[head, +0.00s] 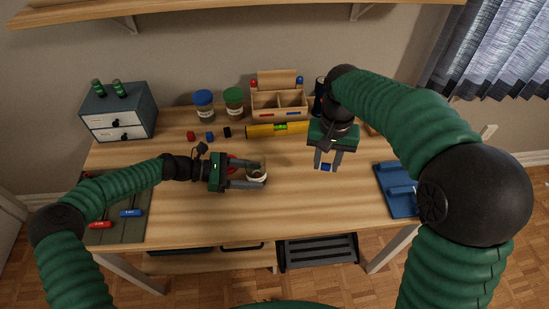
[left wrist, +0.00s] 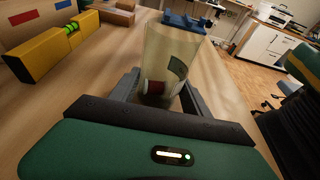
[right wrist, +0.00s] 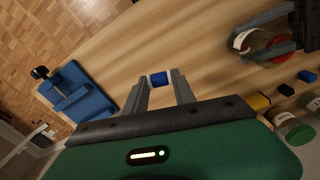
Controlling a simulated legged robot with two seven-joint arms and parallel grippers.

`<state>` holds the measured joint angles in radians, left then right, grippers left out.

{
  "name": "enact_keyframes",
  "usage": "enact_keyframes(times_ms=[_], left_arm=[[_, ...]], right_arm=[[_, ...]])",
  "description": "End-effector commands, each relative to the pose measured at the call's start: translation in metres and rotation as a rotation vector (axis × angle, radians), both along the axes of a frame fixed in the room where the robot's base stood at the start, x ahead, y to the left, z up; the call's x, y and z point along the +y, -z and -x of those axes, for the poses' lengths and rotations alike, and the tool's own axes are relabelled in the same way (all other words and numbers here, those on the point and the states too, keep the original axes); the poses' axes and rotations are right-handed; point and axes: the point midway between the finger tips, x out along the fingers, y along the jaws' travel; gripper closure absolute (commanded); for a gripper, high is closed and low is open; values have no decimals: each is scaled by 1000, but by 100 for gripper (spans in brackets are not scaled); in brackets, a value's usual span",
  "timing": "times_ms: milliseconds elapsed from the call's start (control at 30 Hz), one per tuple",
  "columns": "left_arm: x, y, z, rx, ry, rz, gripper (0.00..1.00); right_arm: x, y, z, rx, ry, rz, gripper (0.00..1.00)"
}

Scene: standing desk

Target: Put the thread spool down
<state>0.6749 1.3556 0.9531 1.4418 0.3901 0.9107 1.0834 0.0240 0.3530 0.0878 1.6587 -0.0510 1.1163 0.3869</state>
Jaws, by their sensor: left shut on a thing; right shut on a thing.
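My right gripper (head: 325,160) is shut on a small blue thread spool (head: 326,167) and holds it over the middle-right of the desk. The spool also shows between the fingertips in the right wrist view (right wrist: 159,78). Other small spools, red (head: 190,135), blue (head: 209,136) and black (head: 227,132), stand at the back left.
Jars with a blue lid (head: 203,98) and a green lid (head: 234,96) stand at the back. A yellow level (head: 277,129) lies before a wooden caddy (head: 278,105). A grey drawer box (head: 118,115) is far left, a blue stand (head: 397,190) right. The front middle desk is clear.

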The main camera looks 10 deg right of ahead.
Motion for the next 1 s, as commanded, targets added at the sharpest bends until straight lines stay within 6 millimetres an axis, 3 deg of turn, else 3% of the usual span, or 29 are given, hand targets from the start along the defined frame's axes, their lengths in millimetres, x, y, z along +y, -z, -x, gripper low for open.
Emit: enact_keyframes(times_ms=[200, 300, 400, 500, 567, 700, 1000], left_arm=[[0, 0, 0, 0, 0, 0, 68], [0, 0, 0, 0, 0, 0, 68], [0, 0, 0, 0, 0, 0, 68], [0, 0, 0, 0, 0, 0, 68], [-1, 0, 0, 0, 0, -1, 68], [-1, 0, 0, 0, 0, -1, 68], [0, 0, 0, 0, 0, 0, 68]], right_arm=[[89, -44, -36, -92, 19, 48, 100], [133, -66, -43, -142, 42, 60, 100], [164, -82, -45, -181, 65, 62, 100], [180, -88, -44, -199, 81, 63, 100], [182, -82, -44, -201, 87, 64, 100], [181, -49, -43, -200, 87, 65, 100], [183, 2, -44, -201, 87, 63, 100]])
